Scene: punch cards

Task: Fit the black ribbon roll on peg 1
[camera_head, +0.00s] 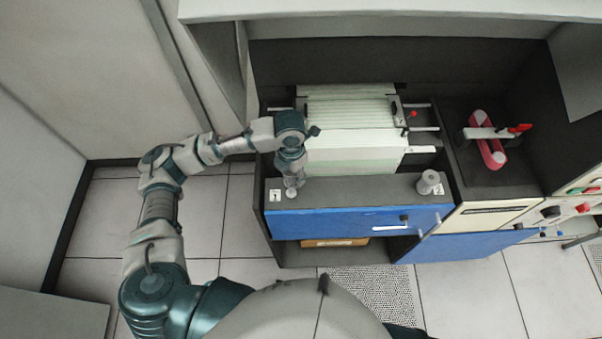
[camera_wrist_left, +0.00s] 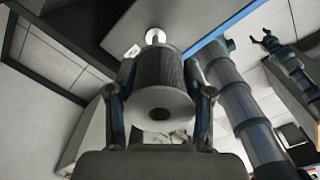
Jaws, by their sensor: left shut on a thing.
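My left gripper (camera_head: 293,177) is over the left end of the grey ledge, above the peg (camera_head: 291,192) beside the label that appears to read 1. In the left wrist view, my left gripper (camera_wrist_left: 160,100) is shut on the black ribbon roll (camera_wrist_left: 160,72), with a finger on each side. The roll has a dark ribbed side and a pale end with a round hole. A pale round peg head (camera_wrist_left: 155,36) shows just past its far end; I cannot tell whether they touch. My right gripper (camera_wrist_left: 264,40) shows small in the left wrist view, its fingers apart.
A grey cylinder (camera_head: 429,182) stands on the ledge's right end. Behind the ledge is a pale stack of cards (camera_head: 352,150) with rails. The blue front panel (camera_head: 350,218) has handles. The ledge's middle is clear.

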